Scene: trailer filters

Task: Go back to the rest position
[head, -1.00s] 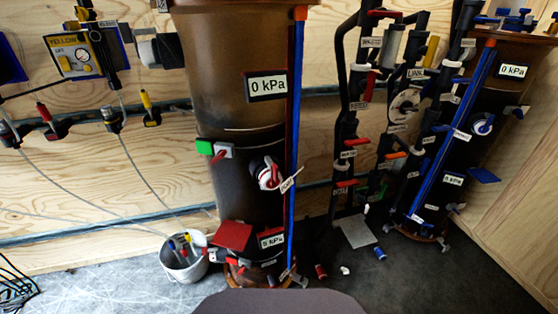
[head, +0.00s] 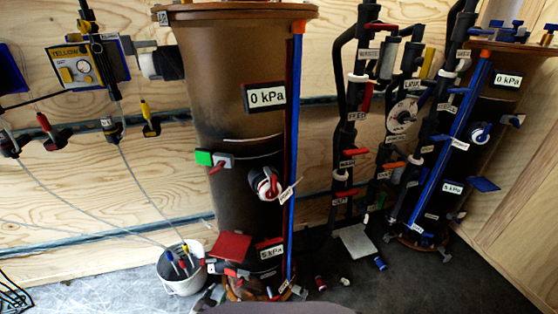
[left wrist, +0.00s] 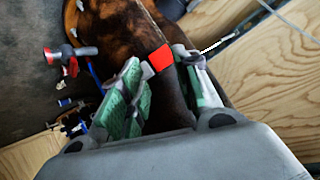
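My left gripper (left wrist: 158,62) shows in the left wrist view. Its two fingers with green pads stand apart, and I see nothing clamped between them. Behind the gap are a brown tank surface and a small red part (left wrist: 160,57); I cannot tell whether a finger touches either. In the head view I cannot make out the left gripper clearly. My right gripper is in neither view.
A tall brown filter tank (head: 225,90) stands ahead, with a white bucket (head: 183,283) at its lower left. Black piping (head: 341,110) and a second tank (head: 485,130) stand to the right. A yellow pump (head: 75,66) hangs on the plywood wall. Grey floor shows at lower right.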

